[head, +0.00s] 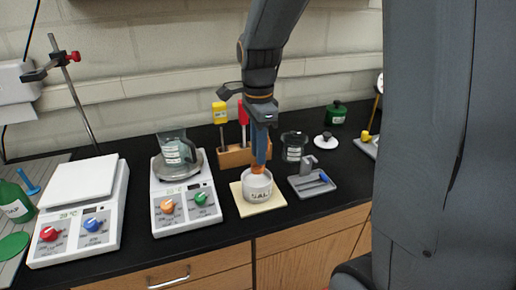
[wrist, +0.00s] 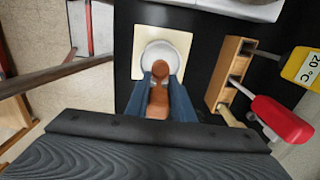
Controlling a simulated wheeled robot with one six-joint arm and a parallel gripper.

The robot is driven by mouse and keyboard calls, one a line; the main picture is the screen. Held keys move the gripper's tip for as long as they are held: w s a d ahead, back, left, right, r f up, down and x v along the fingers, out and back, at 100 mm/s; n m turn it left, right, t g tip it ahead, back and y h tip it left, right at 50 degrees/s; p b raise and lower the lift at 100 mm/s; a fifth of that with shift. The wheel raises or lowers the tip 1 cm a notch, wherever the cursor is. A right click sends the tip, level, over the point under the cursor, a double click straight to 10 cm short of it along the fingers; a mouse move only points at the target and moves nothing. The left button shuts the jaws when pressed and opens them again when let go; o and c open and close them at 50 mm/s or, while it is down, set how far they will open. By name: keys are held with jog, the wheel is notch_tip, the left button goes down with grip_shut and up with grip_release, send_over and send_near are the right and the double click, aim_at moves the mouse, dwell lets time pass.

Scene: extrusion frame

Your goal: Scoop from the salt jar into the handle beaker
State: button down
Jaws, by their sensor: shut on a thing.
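The salt jar (head: 257,191) is a white, labelled, open jar on a pale square mat. Its round mouth also shows in the wrist view (wrist: 165,50). My gripper (head: 261,146) is above the jar, pointing down, with its blue fingers shut on an orange-brown scoop (wrist: 158,100). The scoop's lower end is at the jar's mouth; its tip is hidden in the head view, so I cannot tell how deep it reaches. The handle beaker (head: 176,152) is clear glass with a label and stands on the round pan of the middle scale, left of the jar.
The middle scale (head: 185,210) has orange and green knobs. A wooden rack (head: 235,156) holding yellow and red-handled tools stands behind the jar. A grey tray (head: 312,184) and a dark-lidded jar (head: 294,146) are to the right. Another scale (head: 80,210) stands at left.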

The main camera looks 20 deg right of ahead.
jog(key=shift+f+b, duration=0.85)
jog(key=shift+f, duration=1.45)
jog(key=shift+r, duration=0.1)
jog(key=shift+r+p, duration=3.15)
jog(key=shift+r, duration=1.8)
jog(key=shift+s, duration=0.1)
